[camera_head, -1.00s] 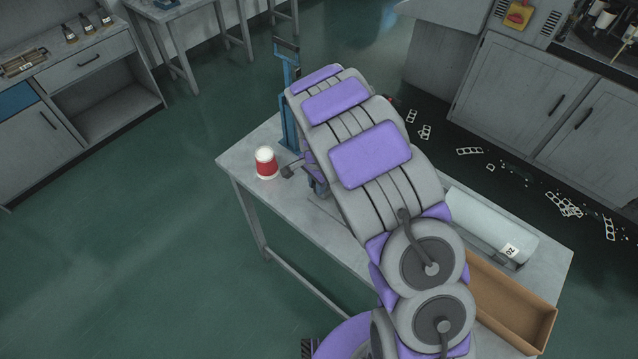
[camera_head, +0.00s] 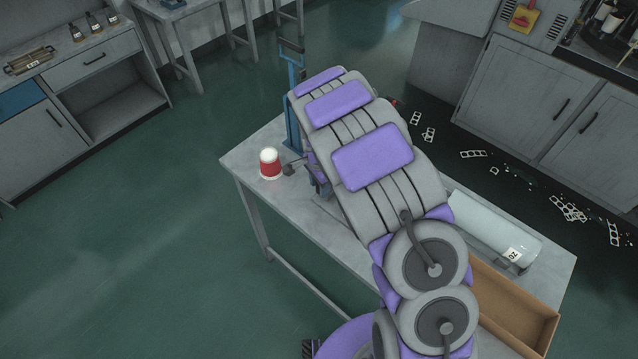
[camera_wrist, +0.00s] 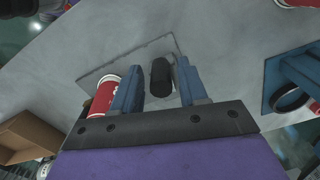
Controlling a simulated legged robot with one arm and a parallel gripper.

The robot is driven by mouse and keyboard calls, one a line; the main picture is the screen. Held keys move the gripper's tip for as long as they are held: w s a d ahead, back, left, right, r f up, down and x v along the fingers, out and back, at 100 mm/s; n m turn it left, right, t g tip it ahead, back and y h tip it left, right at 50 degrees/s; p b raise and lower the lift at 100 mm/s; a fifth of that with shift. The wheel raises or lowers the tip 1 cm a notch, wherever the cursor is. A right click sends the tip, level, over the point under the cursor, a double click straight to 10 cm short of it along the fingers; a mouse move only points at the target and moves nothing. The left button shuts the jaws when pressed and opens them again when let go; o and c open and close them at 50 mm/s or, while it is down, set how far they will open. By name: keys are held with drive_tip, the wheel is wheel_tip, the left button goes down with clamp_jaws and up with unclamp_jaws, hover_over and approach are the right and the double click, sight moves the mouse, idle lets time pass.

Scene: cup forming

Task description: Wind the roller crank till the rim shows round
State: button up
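In the wrist view my gripper (camera_wrist: 158,88) has its two blue fingers apart. A black upright cylinder, seemingly the crank's knob (camera_wrist: 161,76), shows between them, with gaps on both sides. A grey flat plate (camera_wrist: 105,73) lies around and beneath it. A red cup with a white rim (camera_wrist: 103,96) is just left of the left finger, partly hidden by it. In the head view a red and white cup (camera_head: 270,165) stands on the table's left part, beside a small dark piece (camera_head: 289,170). My arm hides my gripper and most of the machine there.
A blue upright frame (camera_head: 292,100) stands at the table's (camera_head: 243,158) far end. A pale roll labelled 20 (camera_head: 490,228) and an open cardboard box (camera_head: 515,300) lie right of my arm. In the wrist view a blue bracket with a black ring (camera_wrist: 290,98) stands at right.

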drive_tip(key=shift+o, duration=0.4)
drive_tip(key=shift+r, duration=0.1)
wheel_tip(320, 180, up, 17)
drive_tip(key=shift+w, duration=0.1)
idle(0.6)
drive_tip(key=s+d+r+n+b, duration=0.1)
drive_tip(key=s+d+n+b, duration=0.2)
drive_tip(key=s, duration=0.6)
drive_tip(key=s+d+r+n+b, duration=0.1)
drive_tip(key=s+d+r+b, duration=0.15)
drive_tip(key=s+d, duration=0.45)
drive_tip(key=s+f+n+g+b, duration=0.1)
drive_tip(key=s+f+n+b, duration=0.1)
drive_tip(key=s, duration=0.9)
drive_tip(key=s+f+n+b, duration=0.3)
drive_tip(key=s+n, duration=0.3)
drive_tip(key=s, duration=0.4)
drive_tip(key=shift+s+f+g, duration=0.4)
drive_tip(key=shift+f, duration=0.35)
drive_tip(key=shift+d, duration=0.1)
